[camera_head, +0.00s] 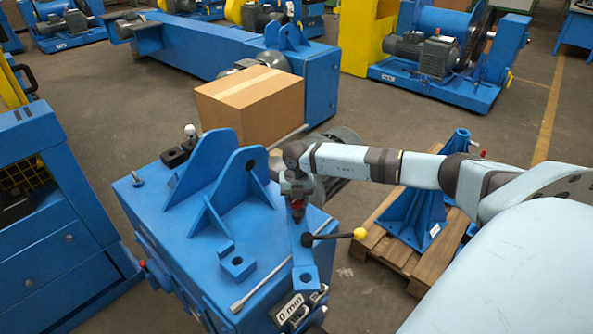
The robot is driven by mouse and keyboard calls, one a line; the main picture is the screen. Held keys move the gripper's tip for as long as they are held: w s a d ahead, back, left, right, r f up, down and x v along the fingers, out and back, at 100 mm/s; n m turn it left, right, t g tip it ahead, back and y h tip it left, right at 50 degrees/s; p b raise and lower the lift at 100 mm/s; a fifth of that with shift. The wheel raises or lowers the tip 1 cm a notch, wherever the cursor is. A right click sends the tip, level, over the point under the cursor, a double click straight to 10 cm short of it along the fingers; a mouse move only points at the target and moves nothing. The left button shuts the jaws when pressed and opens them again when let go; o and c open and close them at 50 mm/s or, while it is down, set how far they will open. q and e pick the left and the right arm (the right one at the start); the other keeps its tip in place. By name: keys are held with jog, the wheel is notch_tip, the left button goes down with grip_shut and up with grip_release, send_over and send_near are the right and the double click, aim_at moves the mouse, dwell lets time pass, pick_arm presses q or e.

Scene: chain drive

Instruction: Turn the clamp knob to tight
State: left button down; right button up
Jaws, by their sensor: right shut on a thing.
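My right arm comes in from the right, and its gripper (297,197) points down over the right side of the blue machine table (180,215). The gripper is shut on a small dark and red part, which looks like the clamp knob (297,207). The fingers and wrist hide most of the knob, so its turned position cannot be told. The knob sits above a blue upright bar (304,262). A black lever with a yellow ball (360,233) sticks out to the right below the gripper. My left gripper is not in view.
Two blue bracket plates (245,175) stand on the table left of the gripper. A metal rod (261,284) lies on the table at the front. A cardboard box (250,98) is behind. A blue stand (418,200) on a wooden pallet (385,248) is below my right arm.

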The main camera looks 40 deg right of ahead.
dwell(0.4)
jog(key=o, duration=0.9)
notch_tip(320, 180, up, 14)
jog(key=shift+f+p, duration=0.1)
jog(key=shift+p, duration=0.55)
